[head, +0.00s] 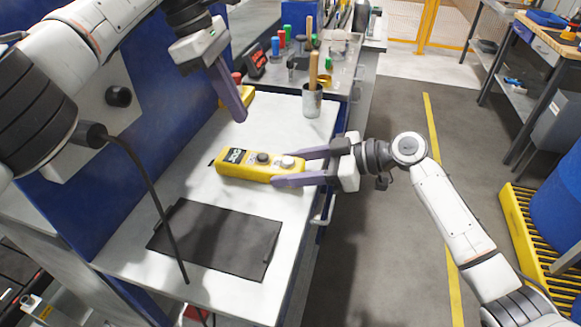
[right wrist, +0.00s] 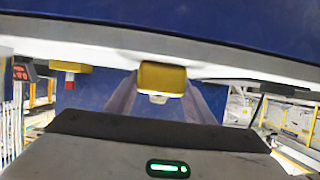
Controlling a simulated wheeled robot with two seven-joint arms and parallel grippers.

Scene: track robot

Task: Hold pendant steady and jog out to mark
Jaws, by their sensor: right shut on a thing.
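The yellow pendant (head: 243,167), with a dark knob and a pale knob on top, lies over the white bench top. My right gripper (head: 287,168) comes in from the right, its purple fingers on either side of the pendant's right end, shut on it. In the right wrist view the pendant's yellow end (right wrist: 162,78) sits between the two fingers. My left gripper (head: 239,117) points down above the bench's back edge, in front of a yellow box with a red button (head: 248,97). Its fingers overlap in the view, so their opening is unclear. I cannot make out a mark.
A dark mat (head: 217,240) lies on the front of the bench (head: 130,264). A black cable (head: 151,195) hangs across it. A metal cup with tools (head: 312,101) stands near the bench's far right corner. The floor aisle (head: 390,200) on the right is clear.

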